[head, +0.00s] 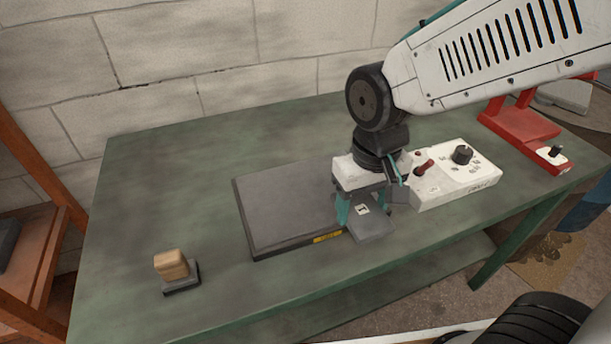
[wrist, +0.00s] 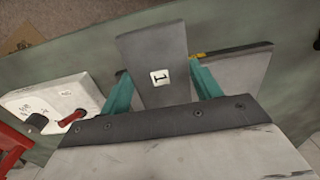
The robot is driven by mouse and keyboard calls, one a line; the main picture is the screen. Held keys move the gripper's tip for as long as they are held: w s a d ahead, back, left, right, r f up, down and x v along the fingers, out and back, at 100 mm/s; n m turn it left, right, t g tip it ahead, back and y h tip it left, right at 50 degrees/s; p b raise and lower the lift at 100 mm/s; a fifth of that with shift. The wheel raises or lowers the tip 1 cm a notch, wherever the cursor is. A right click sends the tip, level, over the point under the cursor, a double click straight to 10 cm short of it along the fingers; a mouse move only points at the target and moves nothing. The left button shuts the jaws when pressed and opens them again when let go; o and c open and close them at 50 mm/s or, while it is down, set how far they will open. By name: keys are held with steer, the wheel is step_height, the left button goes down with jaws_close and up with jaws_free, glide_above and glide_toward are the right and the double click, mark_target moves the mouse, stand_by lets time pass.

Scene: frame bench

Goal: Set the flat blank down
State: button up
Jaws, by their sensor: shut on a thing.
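The flat blank (head: 376,229) is a grey rectangular plate with a small white label marked with a dark sign. My gripper (head: 364,208) is shut on it, with teal fingers at its two sides. In the wrist view the blank (wrist: 152,45) sticks out from between the fingers of my gripper (wrist: 160,84). A larger dark grey slab (head: 280,205) with a yellow label on its front edge lies on the green bench. The blank is at the slab's right front corner; I cannot tell whether it touches anything below. My gripper hides part of the slab.
A white control box (head: 475,187) with a red lever and black knob stands close to the right of my gripper. A red stand (head: 520,125) is farther right. A wooden block on a dark base (head: 172,266) sits front left. The green bench (head: 140,200) is clear at left.

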glide_above(307, 191)
steer(key=shift+f, duration=2.45)
steer(key=shift+f, duration=0.1)
steer(key=o, duration=1.1)
step_height(307, 191, up, 12)
steer(key=s+d+r+m, duration=0.1)
steer(key=s+d+r, duration=0.25)
steer(key=d, duration=0.35)
steer(key=s+d+r+m, duration=0.1)
steer(key=s+d+r, duration=0.1)
steer(key=s+d, duration=0.35)
steer(key=shift+m+t, duration=0.6)
steer(key=s+d, duration=0.3)
steer(key=s, duration=0.1)
steer(key=s+d+f, duration=0.1)
steer(key=s+d, duration=0.2)
steer(key=s, duration=0.1)
steer(key=s+d+f, duration=0.1)
steer(key=s+d, duration=0.2)
steer(key=shift+s+d, duration=0.15)
steer(key=shift+s, duration=0.25)
